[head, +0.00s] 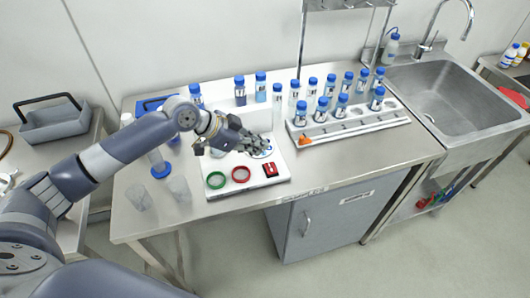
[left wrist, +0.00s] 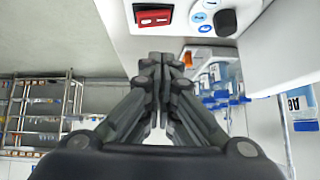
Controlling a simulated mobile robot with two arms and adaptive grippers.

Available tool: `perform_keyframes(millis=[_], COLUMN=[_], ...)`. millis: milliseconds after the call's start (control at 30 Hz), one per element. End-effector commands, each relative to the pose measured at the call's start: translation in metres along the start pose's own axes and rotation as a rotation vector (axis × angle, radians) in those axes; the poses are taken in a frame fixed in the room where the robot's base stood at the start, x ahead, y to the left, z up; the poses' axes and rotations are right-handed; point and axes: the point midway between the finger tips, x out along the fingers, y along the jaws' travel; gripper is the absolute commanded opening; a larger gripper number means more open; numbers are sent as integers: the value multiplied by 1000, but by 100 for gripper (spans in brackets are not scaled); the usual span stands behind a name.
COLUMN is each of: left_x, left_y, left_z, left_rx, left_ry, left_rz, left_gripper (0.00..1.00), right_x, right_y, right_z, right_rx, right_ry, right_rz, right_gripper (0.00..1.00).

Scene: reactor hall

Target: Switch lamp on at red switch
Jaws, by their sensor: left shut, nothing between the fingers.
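The red switch (head: 270,169) sits at the front right of a white panel (head: 250,186) on the steel bench. It also shows at the top of the left wrist view (left wrist: 153,15), beyond my fingertips and slightly left of them. My left gripper (head: 262,143) is above the back part of the panel, behind the red switch in the head view. Its fingers are shut and empty, and apart from the switch as far as I can see. No lamp can be made out for certain. My right gripper does not show.
A green ring (head: 216,180) and a red ring (head: 241,174) lie left of the switch. A black knob (left wrist: 226,22) with blue round labels is beside it. A rack (head: 345,128) of blue-capped bottles stands to the right, then a sink (head: 450,95). Clear beakers (head: 138,197) stand at the left.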

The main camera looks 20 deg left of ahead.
Motion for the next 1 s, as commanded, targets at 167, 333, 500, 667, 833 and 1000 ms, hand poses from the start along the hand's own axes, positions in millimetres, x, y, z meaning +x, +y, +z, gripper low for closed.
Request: perform_keyframes(millis=[167, 333, 500, 667, 833, 1000], left_x=[-33, -52, -59, -59, -59, -55], left_y=[-3, -5, -5, -5, -5, 0], left_z=[3, 2, 0, 0, 0, 2], left_rx=[4, 2, 1, 1, 1, 2], left_ry=[0, 1, 1, 2, 2, -2], left_rz=[-2, 1, 1, 1, 1, 8], left_gripper=[0, 0, 0, 0, 0, 0], right_x=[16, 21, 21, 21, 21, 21], right_y=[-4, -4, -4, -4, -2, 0], right_z=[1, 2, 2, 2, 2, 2], right_rx=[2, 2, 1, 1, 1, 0], right_ry=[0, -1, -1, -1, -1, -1], right_rz=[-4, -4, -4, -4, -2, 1], right_gripper=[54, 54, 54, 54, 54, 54])
